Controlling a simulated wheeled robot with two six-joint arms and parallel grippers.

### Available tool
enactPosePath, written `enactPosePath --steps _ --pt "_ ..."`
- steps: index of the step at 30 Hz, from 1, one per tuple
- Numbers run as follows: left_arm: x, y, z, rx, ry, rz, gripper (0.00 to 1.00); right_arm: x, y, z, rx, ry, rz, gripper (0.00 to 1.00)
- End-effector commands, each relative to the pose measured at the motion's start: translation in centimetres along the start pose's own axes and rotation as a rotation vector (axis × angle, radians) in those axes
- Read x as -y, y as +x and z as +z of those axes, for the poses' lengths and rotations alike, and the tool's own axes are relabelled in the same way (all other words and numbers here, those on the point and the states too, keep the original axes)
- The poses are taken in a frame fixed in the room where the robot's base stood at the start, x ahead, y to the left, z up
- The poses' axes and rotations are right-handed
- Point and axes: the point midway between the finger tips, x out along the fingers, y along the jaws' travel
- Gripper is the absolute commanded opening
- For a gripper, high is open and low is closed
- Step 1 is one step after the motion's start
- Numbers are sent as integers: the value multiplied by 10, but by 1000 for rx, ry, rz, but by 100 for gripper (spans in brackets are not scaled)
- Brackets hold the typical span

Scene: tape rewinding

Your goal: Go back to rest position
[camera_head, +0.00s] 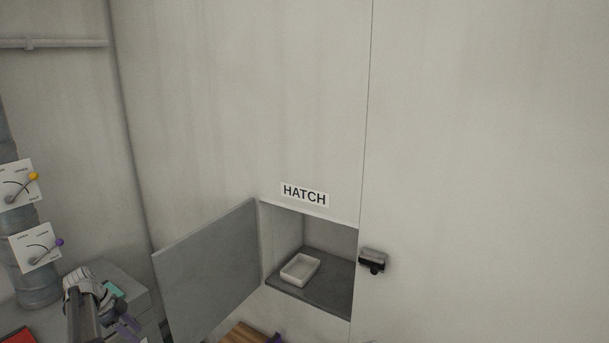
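Part of my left arm shows at the lower left, over a grey cabinet. Its gripper (126,326) seems to be the purplish part at the bottom edge. The fingers are too small and cut off to tell whether they are open or shut, and I see nothing clearly held. My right gripper cannot be made out. A small purple bit shows at the bottom middle edge, and I cannot tell what it is.
The hatch door (210,270) stands open to the left. Inside the hatch is a white tray (300,269), seemingly empty. A dark latch (372,261) juts from the wall. Lever panels (36,247) are at left. A wooden surface (243,335) shows at the bottom.

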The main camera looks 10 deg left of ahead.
Motion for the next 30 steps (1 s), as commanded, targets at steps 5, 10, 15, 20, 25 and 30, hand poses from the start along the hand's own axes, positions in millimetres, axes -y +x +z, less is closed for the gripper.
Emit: enactPosePath --steps 5,10,15,20,25,30 --pt "-7 16 -22 15 -23 18 47 0 5 0 0 0 0 50" --pt "-15 32 -45 35 -52 35 47 1 9 -1 0 -1 0 50" --pt "-30 56 -79 67 -94 57 47 2 17 -1 0 -2 0 50" --pt "-53 86 -120 113 -151 79 47 2 26 -1 0 -3 1 50" --pt "-99 130 -179 190 -234 94 47 4 42 -2 0 -5 1 50" --pt "-168 180 -240 295 -346 75 47 5 60 -3 0 -7 2 50"
